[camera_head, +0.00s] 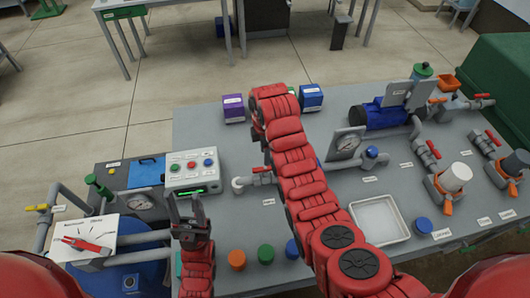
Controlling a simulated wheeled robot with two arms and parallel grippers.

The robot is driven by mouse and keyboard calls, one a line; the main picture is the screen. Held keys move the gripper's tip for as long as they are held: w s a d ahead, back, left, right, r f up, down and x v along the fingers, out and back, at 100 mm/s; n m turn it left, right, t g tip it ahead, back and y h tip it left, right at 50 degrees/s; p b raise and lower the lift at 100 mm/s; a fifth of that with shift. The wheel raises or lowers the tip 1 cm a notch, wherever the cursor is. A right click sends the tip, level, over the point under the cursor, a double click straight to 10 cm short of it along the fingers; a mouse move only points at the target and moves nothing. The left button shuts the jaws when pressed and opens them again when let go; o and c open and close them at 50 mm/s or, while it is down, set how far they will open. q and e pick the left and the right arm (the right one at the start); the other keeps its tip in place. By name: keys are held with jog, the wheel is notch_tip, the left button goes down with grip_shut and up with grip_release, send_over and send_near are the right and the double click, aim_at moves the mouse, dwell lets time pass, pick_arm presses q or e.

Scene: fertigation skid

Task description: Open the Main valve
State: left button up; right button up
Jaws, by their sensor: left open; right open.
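Several valves are in view, and their labels are too small to read, so I cannot tell which is Main. A red-handled valve (262,170) sits on a white pipe elbow left of my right arm. Others are a red-handled valve (432,150) at the right, one at the far right back (482,97), and a yellow-handled valve (40,208) at the far left. My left gripper (187,207) is open and empty, fingers pointing up, in front of the control box. My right arm crosses the table's middle; its gripper is not visible.
A control box (192,172) with buttons and a green display stands at left centre. A white tray (379,220), coloured caps, and purple and blue boxes (233,108) also occupy the grey table.

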notch_tip(320, 180, up, 10)
jog(key=p, duration=0.7)
jog(key=shift+r, duration=0.2)
